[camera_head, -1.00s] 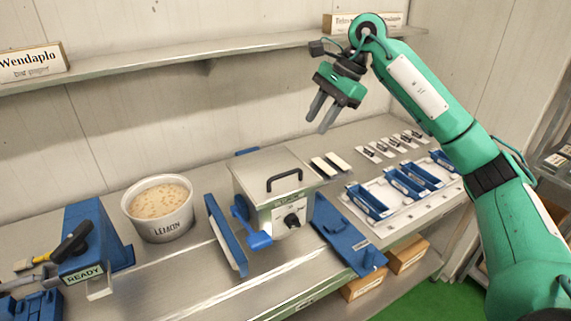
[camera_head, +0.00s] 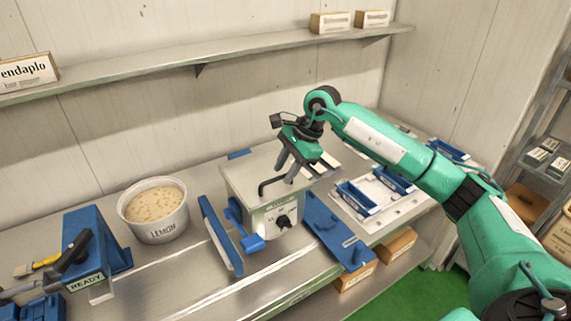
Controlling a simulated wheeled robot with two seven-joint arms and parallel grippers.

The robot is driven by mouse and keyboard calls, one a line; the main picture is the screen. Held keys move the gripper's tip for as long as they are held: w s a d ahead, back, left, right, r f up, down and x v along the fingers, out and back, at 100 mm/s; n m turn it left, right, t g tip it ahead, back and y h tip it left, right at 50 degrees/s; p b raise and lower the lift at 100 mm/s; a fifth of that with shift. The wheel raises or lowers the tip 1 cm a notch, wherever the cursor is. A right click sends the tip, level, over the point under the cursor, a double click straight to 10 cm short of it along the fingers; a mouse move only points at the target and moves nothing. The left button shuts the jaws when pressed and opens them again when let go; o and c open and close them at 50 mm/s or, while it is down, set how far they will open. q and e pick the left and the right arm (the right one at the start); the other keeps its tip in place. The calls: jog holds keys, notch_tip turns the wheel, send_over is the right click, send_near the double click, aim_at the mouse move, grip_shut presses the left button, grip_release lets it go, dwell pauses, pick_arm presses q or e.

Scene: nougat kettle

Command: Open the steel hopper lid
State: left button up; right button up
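The steel hopper (camera_head: 272,215) is a boxy kettle on the bench, with a dial on its front. Its flat steel lid (camera_head: 243,172) lies shut on top. The black bar handle (camera_head: 268,187) stands up from the lid, its right part partly hidden by my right gripper. My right gripper (camera_head: 292,172) points down over the lid at the handle. Its two fingers look apart; I cannot tell whether they touch the handle. My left gripper is not in view.
A blue READY device (camera_head: 95,240) with a black handle is at far left. Blue panels flank the hopper. A tray (camera_head: 380,215) with blue moulds lies right. A shelf (camera_head: 150,72) runs along the wall.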

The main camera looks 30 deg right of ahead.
jog(key=shift+f, duration=0.1)
grip_shut()
dwell(0.3)
